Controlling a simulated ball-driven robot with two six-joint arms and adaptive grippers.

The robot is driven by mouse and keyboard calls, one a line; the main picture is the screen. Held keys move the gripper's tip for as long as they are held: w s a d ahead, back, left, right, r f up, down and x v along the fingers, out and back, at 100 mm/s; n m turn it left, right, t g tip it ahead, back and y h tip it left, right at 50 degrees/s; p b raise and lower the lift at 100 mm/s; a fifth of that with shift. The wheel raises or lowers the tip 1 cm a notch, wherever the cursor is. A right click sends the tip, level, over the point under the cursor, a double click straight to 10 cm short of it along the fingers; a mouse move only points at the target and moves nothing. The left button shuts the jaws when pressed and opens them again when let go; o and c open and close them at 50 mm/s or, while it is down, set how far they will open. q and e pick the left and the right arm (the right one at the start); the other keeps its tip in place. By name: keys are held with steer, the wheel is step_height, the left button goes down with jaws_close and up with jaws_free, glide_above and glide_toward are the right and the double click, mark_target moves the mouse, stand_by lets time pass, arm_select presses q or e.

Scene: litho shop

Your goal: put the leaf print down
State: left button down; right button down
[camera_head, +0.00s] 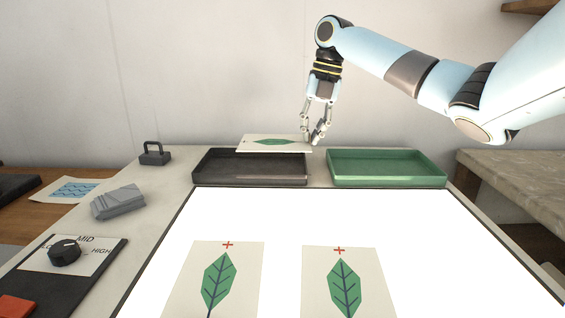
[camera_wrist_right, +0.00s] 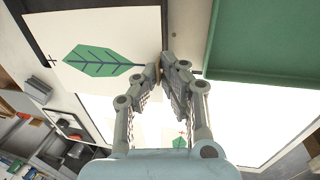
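The leaf print (camera_head: 274,149), a cream sheet with a green leaf, is level above the dark tray (camera_head: 250,168) at the back of the light table. Its leaf also shows close up in the right wrist view (camera_wrist_right: 97,62). My right gripper (camera_head: 312,140) is shut on the print's right edge; in the wrist view its fingertips (camera_wrist_right: 170,68) meet at that edge. The print covers part of the tray's back rim and looks slightly above it. My left gripper is in neither view.
A green tray (camera_head: 386,180) stands right of the dark one. Two more leaf prints (camera_head: 214,282) (camera_head: 343,285) lie on the lit surface (camera_head: 290,215). A dark handled weight (camera_head: 155,154), a grey block (camera_head: 118,202) and a dial (camera_head: 66,251) are at left.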

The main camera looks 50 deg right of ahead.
glide_above(284, 169)
steer(key=f, duration=0.4)
steer(key=shift+s+d+b, duration=0.2)
steer(key=shift+b, duration=0.2)
step_height(284, 169, down, 4)
steer(key=shift+f, duration=0.1)
steer(key=c, duration=1.5)
jaws_free()
steer(key=shift+c, duration=0.2)
steer(key=shift+o, duration=0.3)
steer(key=r, duration=0.4)
steer(key=s+d+r, duration=0.1)
steer(key=r, duration=0.3)
steer(key=s+r+p, duration=0.1)
steer(key=r, duration=0.3)
steer(key=shift+d, duration=0.25)
